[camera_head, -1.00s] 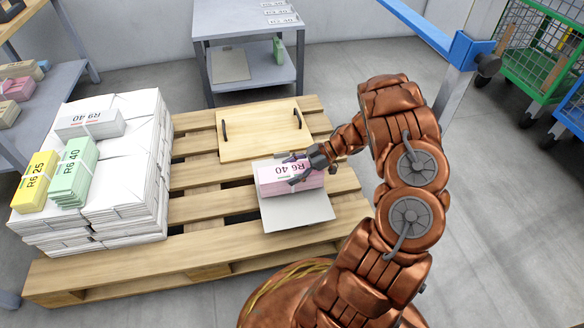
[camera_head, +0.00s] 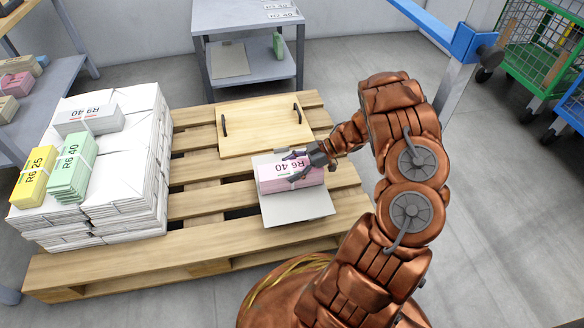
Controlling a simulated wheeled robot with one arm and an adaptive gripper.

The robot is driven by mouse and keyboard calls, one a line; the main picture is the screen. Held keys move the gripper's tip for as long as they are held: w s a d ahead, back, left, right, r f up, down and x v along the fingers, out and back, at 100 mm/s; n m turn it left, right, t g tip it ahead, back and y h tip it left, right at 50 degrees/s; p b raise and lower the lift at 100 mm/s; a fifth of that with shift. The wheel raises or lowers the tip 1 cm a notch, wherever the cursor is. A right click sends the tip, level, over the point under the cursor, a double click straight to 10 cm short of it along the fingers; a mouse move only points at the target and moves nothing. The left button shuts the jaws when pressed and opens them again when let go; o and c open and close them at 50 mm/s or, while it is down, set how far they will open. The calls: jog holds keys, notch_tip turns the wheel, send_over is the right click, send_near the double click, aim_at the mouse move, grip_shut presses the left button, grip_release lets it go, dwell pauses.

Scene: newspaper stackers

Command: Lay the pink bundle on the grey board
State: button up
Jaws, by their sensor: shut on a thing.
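The pink bundle (camera_head: 280,178), labelled R6 40, is at the grey board (camera_head: 298,207) on the wooden pallet. My gripper (camera_head: 297,169) is shut on the bundle from its right side, with dark fingers over its top. I cannot tell whether the bundle's underside touches the board.
A wooden board with two black handles (camera_head: 265,128) lies behind on the pallet (camera_head: 200,247). White paper stacks (camera_head: 118,170) at left carry a yellow bundle (camera_head: 33,177), a green bundle (camera_head: 73,168) and a grey bundle (camera_head: 90,119). A grey table (camera_head: 245,20) stands at the back.

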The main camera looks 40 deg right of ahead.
jog(key=shift+f, duration=0.25)
jog(key=o, duration=1.9)
jog(key=shift+f, duration=0.1)
jog(key=shift+r, duration=0.2)
jog(key=shift+r, duration=4.85)
